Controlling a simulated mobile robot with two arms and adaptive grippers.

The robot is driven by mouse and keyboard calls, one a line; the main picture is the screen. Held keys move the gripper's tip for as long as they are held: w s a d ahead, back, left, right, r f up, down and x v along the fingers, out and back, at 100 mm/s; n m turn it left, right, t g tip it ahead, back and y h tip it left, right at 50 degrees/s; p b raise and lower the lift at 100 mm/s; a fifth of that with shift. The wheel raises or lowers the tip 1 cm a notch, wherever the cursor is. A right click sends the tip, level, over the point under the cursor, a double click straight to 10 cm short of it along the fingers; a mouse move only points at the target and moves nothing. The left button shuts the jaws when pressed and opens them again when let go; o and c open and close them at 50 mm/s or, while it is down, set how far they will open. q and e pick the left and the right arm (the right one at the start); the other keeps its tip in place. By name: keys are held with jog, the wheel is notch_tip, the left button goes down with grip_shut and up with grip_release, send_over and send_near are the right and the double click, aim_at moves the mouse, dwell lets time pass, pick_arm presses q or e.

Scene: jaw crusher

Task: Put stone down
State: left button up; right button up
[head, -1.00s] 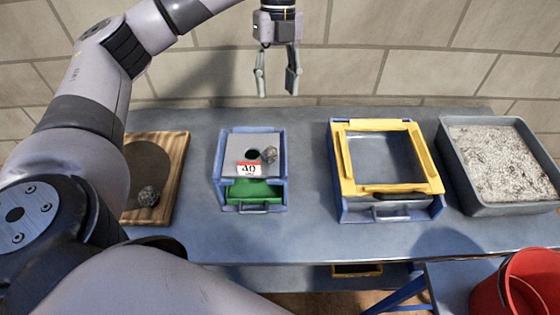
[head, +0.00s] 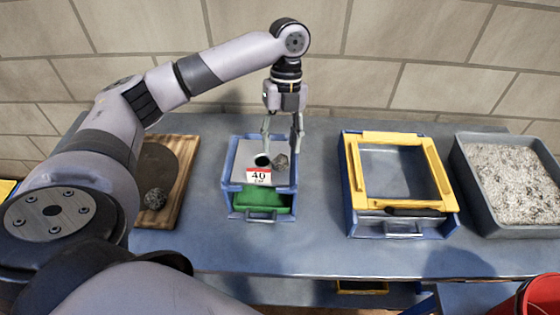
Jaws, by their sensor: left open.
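A small grey stone (head: 281,161) lies on the grey top plate of the blue crusher box (head: 233,160), just right of the dark round hole (head: 262,160). My left gripper (head: 282,143) points down over the back of the box, with its fingers open and spread. The stone shows just below the fingertips; I cannot tell whether they are level with it or above it. A second dark stone (head: 155,198) lies on the wooden-framed board (head: 182,190) at the left. My right gripper is not in view.
The box has a "40" label (head: 259,176) and a green drawer (head: 262,200). To its right stand a yellow-framed blue box (head: 442,180) and a grey tray of gravel (head: 510,180). A red bucket (head: 525,300) is at lower right. The blue-grey table (head: 315,220) has clear room between the boxes.

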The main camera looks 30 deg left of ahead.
aim_at(281, 156)
pick_arm(q)
jog(key=p+x, duration=0.1)
jog(key=x, duration=0.2)
jog(key=shift+d+f, duration=0.15)
jog(key=shift+f, duration=0.25)
jog(key=shift+s+f, duration=0.1)
jog(key=shift+f, duration=0.35)
grip_shut()
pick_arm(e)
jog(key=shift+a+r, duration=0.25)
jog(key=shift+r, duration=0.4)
